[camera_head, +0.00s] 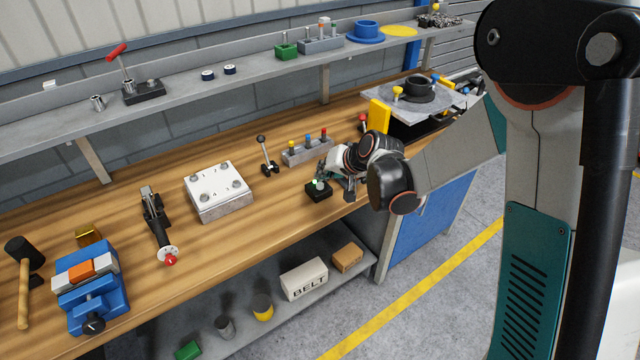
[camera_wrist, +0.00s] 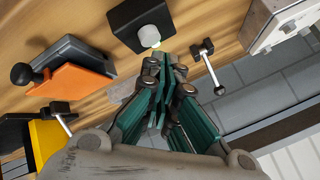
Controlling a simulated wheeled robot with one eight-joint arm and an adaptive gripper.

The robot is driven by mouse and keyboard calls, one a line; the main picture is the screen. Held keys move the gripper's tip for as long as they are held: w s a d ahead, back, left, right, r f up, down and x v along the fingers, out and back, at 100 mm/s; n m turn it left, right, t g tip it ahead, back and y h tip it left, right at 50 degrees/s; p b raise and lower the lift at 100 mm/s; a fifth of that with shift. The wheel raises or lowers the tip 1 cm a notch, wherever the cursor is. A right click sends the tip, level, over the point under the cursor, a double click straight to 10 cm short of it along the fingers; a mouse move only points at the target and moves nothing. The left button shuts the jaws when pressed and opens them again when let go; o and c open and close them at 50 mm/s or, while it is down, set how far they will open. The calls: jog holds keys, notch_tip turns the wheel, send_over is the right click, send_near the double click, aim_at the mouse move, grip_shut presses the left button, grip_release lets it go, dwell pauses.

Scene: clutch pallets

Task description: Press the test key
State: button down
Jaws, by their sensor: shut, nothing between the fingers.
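The test key looks to be the small black box (camera_head: 318,193) with a pale, greenish-white button (camera_head: 319,184) on top, standing on the wooden bench near its front edge. In the wrist view the black box (camera_wrist: 140,22) is at the top middle, with its white button (camera_wrist: 149,36) facing the fingertips. My gripper (camera_head: 322,173) is shut and empty, at the button in the head view. In the wrist view the closed green fingers (camera_wrist: 165,58) end just short of the button in the picture. I cannot tell whether they touch it.
A grey block with coloured pegs (camera_head: 306,152) and a black-knobbed lever (camera_head: 265,155) stand close behind. A metal block with numbered bolts (camera_head: 218,190) lies to the left. A yellow upright piece (camera_head: 378,117) is at the right. The bench between key and metal block is clear.

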aim_at(323, 183)
jog(key=shift+r+p, duration=1.55)
jog(key=shift+r, duration=0.95)
jog(key=s+d+r+h+b, duration=0.1)
jog(key=s+d+r+h, duration=0.2)
jog(key=s+d+r, duration=0.85)
jog(key=s+d+f+h+b, duration=0.1)
jog(key=s+d, duration=0.2)
jog(key=s, duration=0.7)
jog(key=s+d+n+h+b, duration=0.1)
jog(key=s+d, duration=0.3)
jog(key=s, duration=0.6)
jog(key=shift+f+h, duration=0.4)
jog(key=shift+h, duration=0.1)
